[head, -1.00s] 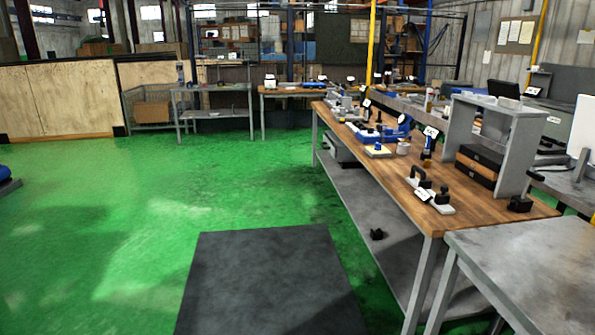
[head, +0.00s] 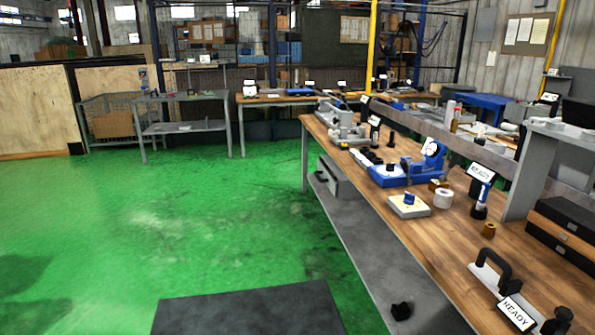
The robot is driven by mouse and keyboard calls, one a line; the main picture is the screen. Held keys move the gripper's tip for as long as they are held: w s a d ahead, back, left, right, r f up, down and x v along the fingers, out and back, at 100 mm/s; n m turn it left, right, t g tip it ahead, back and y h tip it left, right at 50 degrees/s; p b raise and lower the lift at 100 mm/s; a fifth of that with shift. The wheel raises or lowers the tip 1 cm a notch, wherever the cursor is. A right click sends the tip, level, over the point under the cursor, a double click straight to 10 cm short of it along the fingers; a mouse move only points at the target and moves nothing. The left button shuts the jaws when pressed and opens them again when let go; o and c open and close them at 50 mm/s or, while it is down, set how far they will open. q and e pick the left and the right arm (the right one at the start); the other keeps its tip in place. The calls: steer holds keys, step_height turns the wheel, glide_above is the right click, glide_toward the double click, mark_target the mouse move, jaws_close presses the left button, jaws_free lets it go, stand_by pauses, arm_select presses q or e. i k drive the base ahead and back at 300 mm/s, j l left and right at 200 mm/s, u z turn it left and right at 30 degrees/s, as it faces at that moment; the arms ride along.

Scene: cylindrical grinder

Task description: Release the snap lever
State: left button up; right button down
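A blue bench fixture with a round dial (head: 408,165) stands on the wooden workbench (head: 455,245), towards its far half. I cannot make out which part is the snap lever at this size. A grey metal device (head: 345,125) stands behind the blue fixture on the same bench. In the near right corner a light base with a black arched handle (head: 492,268) has a "READY" sign (head: 517,314) in front of it. Neither of my grippers is in view.
A grey box with a blue knob (head: 409,204), a white roll (head: 443,198) and a signed blue tool (head: 482,190) stand on the bench. Black cases (head: 568,222) sit at right. A dark mat (head: 250,312) lies on the green floor, which is clear left of the bench.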

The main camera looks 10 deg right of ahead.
mark_target(404, 165)
steer(key=i+z, duration=0.2)
steer(key=i, duration=0.25)
steer(key=i+j+z, duration=0.2)
steer(key=i, duration=0.3)
steer(key=i+j+z, duration=0.15)
steer(key=i, duration=0.3)
